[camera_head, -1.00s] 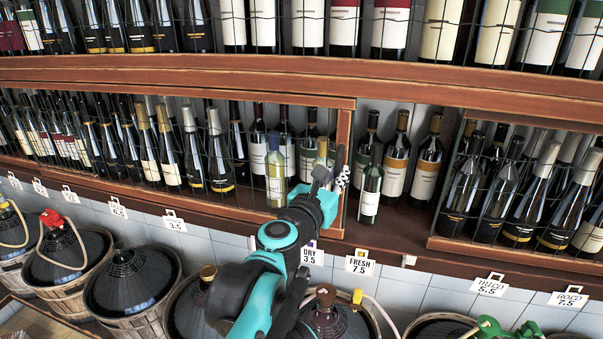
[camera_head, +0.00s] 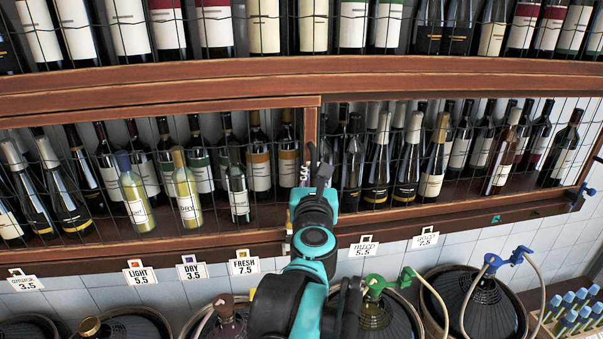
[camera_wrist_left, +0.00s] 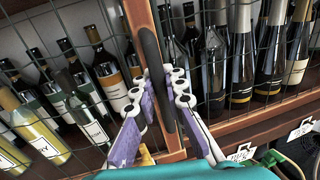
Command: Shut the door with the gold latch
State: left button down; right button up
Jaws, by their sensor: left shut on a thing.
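The door (camera_head: 150,247) is a wooden frame with wire mesh across the middle wine shelf. Its right-hand upright (camera_head: 310,122) stands beside the mesh panel to the right, and I see no open gap between them in the head view. My left gripper (camera_head: 316,172) is at this upright. In the wrist view its purple-and-white fingers (camera_wrist_left: 155,95) are shut on a dark upright handle (camera_wrist_left: 150,55) on the frame. I cannot make out a gold latch; the gripper and arm cover part of the frame. My right gripper is not in view.
Bottles stand behind the mesh on both sides. Price tags hang along the lower ledge, including the FRESH tag (camera_head: 243,264). Below are several demijohns, one with a green tap (camera_head: 375,286) and one with a blue tap (camera_head: 492,262).

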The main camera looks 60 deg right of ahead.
pick_arm(q)
jog(key=c, duration=1.6)
grip_release()
jog(key=shift+w+a, duration=0.2)
jog(key=shift+w, duration=0.05)
jog(key=shift+o, duration=0.2)
jog(key=shift+s+r, duration=0.1)
jog(key=shift+r, duration=0.1)
notch_tip(320, 180, up, 10)
jog(key=shift+f, duration=0.2)
